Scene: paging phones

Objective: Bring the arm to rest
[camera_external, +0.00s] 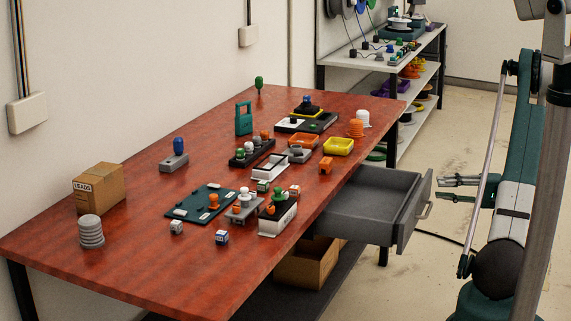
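My arm (516,180) stands on the floor at the right edge, with links running up out of the frame.
An open grey drawer (372,201) juts from the table toward my gripper. A shelf (404,78) stands behind. A cable crosses the floor.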

